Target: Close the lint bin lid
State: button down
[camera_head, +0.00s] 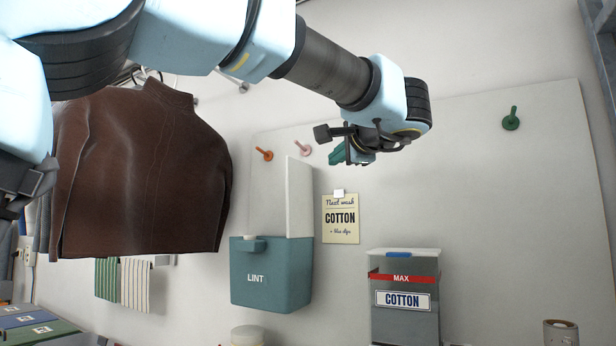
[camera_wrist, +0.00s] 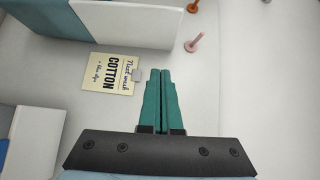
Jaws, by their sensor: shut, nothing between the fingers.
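The lint bin (camera_head: 270,280) is a teal box with a white "LINT" label, mounted on the pale wall panel. Its white lid (camera_head: 299,197) stands upright, so the bin is open at the top. The lid also shows as a white panel in the wrist view (camera_wrist: 130,22), at the top left. My gripper (camera_head: 337,153) has green fingers and is to the right of the lid's upper edge, apart from it in the picture. In the wrist view the fingers (camera_wrist: 161,75) are together and empty, pointing toward the wall.
A "COTTON" note (camera_head: 341,219) is clipped right of the lid. Orange (camera_head: 264,154), pink (camera_head: 302,148) and green (camera_head: 511,119) pegs stick out of the panel. A "COTTON" container (camera_head: 404,297) stands lower right. A brown jacket (camera_head: 140,170) hangs at left.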

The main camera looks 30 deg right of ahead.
jog(key=p, duration=0.4)
send_near(303, 170)
jog(key=w+d, duration=0.2)
jog(key=d, duration=0.2)
jog(key=shift+w+a+f, duration=0.1)
jog(key=shift+w+a, duration=0.45)
jog(key=shift+w, duration=0.35)
jog(key=shift+w+a+f, duration=0.1)
jog(key=shift+w+a, duration=0.45)
jog(key=shift+w, duration=0.35)
jog(key=shift+p, duration=0.3)
